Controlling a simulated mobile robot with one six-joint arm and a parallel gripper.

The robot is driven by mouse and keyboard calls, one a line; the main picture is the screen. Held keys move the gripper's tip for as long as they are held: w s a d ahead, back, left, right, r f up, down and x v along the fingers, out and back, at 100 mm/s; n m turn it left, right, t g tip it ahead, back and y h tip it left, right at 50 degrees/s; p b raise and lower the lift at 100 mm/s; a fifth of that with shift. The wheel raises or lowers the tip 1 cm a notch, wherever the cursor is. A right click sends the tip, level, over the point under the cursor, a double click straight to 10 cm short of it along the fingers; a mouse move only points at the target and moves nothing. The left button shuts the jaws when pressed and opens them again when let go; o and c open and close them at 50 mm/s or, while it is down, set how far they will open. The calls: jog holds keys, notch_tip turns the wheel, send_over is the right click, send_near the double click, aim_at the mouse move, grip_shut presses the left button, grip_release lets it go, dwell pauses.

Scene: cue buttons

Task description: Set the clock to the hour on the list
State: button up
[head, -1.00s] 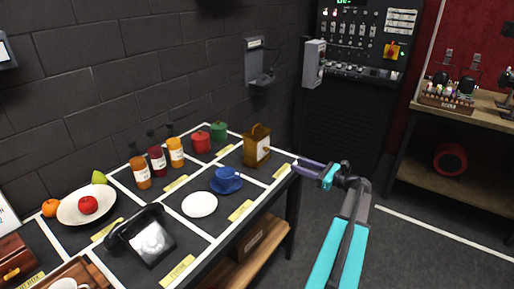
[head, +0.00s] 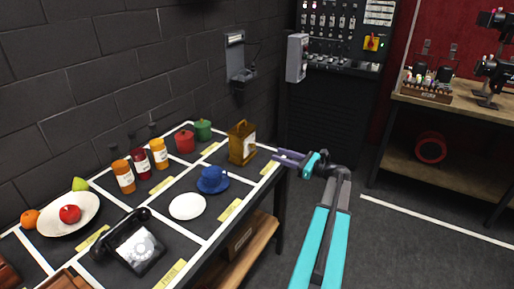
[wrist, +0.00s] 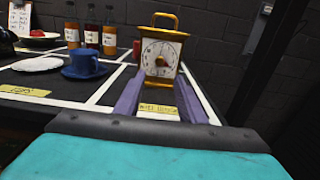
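The clock (head: 242,143) is a brass carriage clock with a top handle, upright at the table's back right corner. In the wrist view the clock (wrist: 161,56) faces me, with a white dial and dark hands; the hour is too small to read surely. My gripper (head: 278,155) is just right of the clock in the head view. In the wrist view my gripper (wrist: 161,80) has its two purple fingers apart and empty, pointing at the clock's lower front. A white sheet with writing (wrist: 19,18) stands at the far left, unreadable; I cannot tell if it is the list.

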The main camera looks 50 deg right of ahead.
aim_at(254, 147)
jog(key=p+x, duration=0.2)
jog(key=x, duration=1)
jog(key=shift+w, duration=0.1)
